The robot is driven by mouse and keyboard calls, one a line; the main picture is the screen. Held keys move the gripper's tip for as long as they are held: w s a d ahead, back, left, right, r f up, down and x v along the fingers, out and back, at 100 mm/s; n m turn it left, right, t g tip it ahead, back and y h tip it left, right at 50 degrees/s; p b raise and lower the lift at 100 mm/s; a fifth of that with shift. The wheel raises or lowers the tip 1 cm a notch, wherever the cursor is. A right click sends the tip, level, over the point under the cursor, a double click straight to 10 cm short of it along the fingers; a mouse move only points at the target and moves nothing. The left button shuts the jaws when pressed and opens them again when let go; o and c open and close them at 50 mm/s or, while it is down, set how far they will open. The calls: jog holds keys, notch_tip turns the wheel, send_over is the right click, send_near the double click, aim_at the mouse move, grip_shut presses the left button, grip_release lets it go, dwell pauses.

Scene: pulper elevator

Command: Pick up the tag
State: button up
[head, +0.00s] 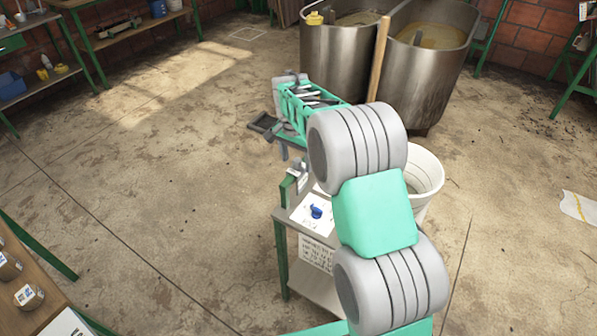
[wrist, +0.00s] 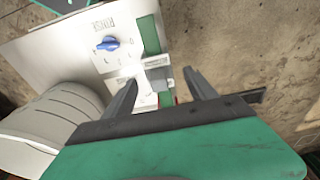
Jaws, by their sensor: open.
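A small pale tag-like piece with printed marks (wrist: 157,64) lies between my fingers in the wrist view, by the edge of a white panel. I cannot tell for certain that it is the tag. My gripper (wrist: 160,77) is open, with one finger on each side of this piece and no visible grip on it. In the head view, a small pale piece (head: 295,173) shows at the top of a green post, just below my gripper. My arm hides part of this area.
The white panel (wrist: 78,56) carries a blue knob (wrist: 107,43) marked RINSE; the knob also shows in the head view (head: 316,211). A white bucket (head: 431,172) stands behind my arm. Metal vats (head: 343,65) with a wooden pole (head: 378,60) stand beyond. Floor at left is clear.

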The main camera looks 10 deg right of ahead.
notch_tip(320, 180, down, 4)
jog(key=shift+w+d+r, duration=0.1)
jog(key=shift+d+r, duration=0.05)
jog(key=shift+r, duration=0.05)
grip_shut()
dwell(0.6)
jog(key=shift+r, duration=0.1)
